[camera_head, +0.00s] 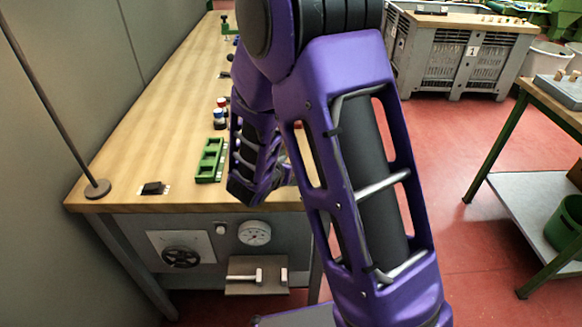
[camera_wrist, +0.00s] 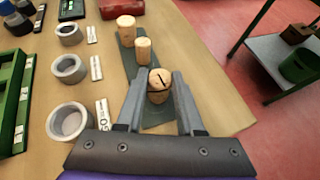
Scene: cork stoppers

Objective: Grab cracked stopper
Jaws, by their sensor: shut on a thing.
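The cracked stopper (camera_wrist: 159,78) is a cork with dark crack lines across its top, seen in the wrist view. My gripper (camera_wrist: 162,97) has its two grey fingers on either side of this cork, shut on it. The cork is at the near end of a dark grey strip (camera_wrist: 160,116) on the wooden table. Two other corks, a middle one (camera_wrist: 143,50) and a far one (camera_wrist: 126,31), stand in a row beyond it on the strip. In the head view my purple arm hides the gripper and the corks.
Left of the corks are several grey rings (camera_wrist: 70,121) with small labels. A green tray (camera_wrist: 10,95) and dark jars lie further left. The wooden table (camera_head: 170,95) has its edge to the right of the corks. A lower shelf stand (camera_head: 540,205) is across the red floor.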

